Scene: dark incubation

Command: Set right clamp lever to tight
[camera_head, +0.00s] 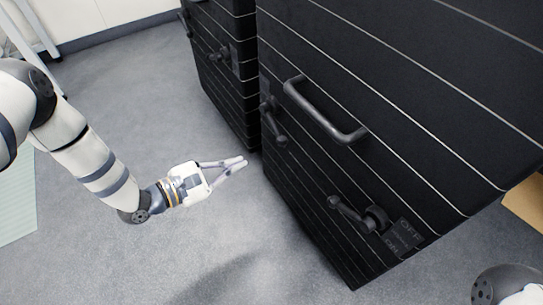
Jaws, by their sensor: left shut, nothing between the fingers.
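The right clamp lever (352,212) is a dark lever low on the striped black cabinet face, with its round pivot at its right end. It points left and slightly up from the pivot. A small label plate (405,235) with OFF and ON lettering is just right of it. A second, similar lever (273,127) is near the cabinet's left edge. My left gripper (241,162) is shut and empty, left of the cabinet and apart from both levers, pointing right. My right gripper is not in view.
The black cabinet (430,110) has a bar handle (325,112) above the right lever. Another black cabinet (222,60) stands behind to the left. Grey floor (215,245) is clear in front. A brown box (525,203) shows at the right edge.

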